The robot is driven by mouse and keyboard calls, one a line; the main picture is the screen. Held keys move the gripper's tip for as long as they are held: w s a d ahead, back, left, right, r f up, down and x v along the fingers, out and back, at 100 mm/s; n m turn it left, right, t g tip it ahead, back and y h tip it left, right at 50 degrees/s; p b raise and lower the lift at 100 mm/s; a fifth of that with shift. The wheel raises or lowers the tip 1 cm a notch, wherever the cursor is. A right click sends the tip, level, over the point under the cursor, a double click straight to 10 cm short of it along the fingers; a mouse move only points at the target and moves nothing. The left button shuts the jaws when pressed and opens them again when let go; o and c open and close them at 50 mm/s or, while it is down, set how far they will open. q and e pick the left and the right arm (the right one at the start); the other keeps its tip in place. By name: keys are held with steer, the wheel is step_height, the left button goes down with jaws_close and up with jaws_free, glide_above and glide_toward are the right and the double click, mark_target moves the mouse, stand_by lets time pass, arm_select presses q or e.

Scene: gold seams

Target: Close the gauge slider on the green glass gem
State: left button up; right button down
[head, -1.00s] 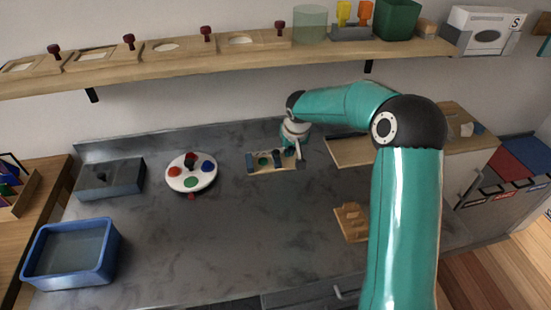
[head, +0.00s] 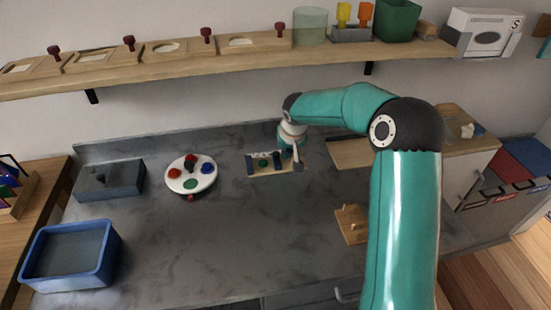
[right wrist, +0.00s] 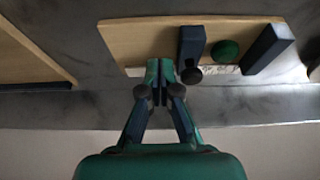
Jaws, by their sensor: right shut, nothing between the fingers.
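The gauge is a wooden board (head: 288,170) on the grey counter. It has a dark blue fixed jaw (head: 249,164) at its left end and a dark blue slider (head: 277,159) with a black knob (right wrist: 192,75). The green glass gem (head: 263,162) lies between them. In the right wrist view the gem (right wrist: 225,51) is close to the fixed jaw (right wrist: 268,49), with a narrow gap to the slider (right wrist: 191,46). My right gripper (right wrist: 160,72) is shut and empty beside the slider, on the side away from the gem. My left gripper is not in view.
A white round tray (head: 177,184) with coloured pieces stands left of the gauge. A grey box (head: 118,182) and a blue bin (head: 70,283) are farther left. A wooden block (head: 350,225) lies at the front right. The counter before the gauge is clear.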

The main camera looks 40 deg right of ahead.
mark_target(276, 154)
steer(key=shift+w+a+b, duration=0.35)
steer(key=shift+w+a, duration=0.15)
steer(key=shift+a, duration=0.35)
steer(key=shift+w+a+b, duration=0.35)
steer(key=shift+w+a, duration=0.1)
steer(key=shift+a, duration=0.4)
steer(key=shift+s+d, duration=0.15)
steer(key=shift+d, duration=0.1)
stand_by(0.6)
steer(key=shift+s+d, duration=0.2)
steer(key=shift+d, duration=0.1)
steer(key=shift+r, duration=0.1)
steer(key=shift+r+p, duration=1.8)
steer(key=shift+r, duration=1.1)
